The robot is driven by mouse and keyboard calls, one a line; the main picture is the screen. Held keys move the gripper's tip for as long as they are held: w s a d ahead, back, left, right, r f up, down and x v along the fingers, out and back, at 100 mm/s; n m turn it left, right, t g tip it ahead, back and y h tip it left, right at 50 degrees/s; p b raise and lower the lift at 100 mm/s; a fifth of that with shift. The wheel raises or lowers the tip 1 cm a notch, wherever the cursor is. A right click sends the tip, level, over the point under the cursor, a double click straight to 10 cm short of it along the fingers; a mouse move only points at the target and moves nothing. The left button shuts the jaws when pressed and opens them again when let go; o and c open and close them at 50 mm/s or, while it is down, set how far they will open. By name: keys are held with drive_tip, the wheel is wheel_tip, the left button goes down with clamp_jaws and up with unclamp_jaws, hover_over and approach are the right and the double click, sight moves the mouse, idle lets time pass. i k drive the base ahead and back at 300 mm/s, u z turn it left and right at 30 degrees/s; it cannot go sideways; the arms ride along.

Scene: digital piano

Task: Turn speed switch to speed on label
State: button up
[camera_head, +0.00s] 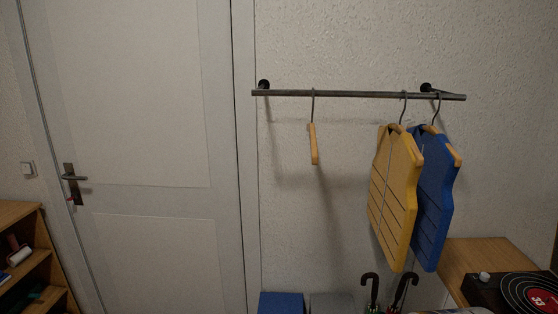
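A dark turntable (490,291) is partly in view at the lower right corner, on a wooden surface (476,255). It carries a black record with a red label (543,299) that bears white characters, perhaps "33"; they are too small to read for certain. A small pale knob (484,276) stands near the turntable's back left corner; I cannot tell whether it is the speed switch or how it is set. The right part of the turntable is cut off by the picture edge. My gripper is not in view.
A closed door (140,150) fills the left side. A wall rail (350,95) holds an empty hanger (313,145), a yellow vest (393,195) and a blue vest (433,200). Umbrella handles (403,290) rise left of the wooden surface. A shelf (22,212) stands at the left.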

sight(484, 277)
drive_tip(key=z, duration=1.9)
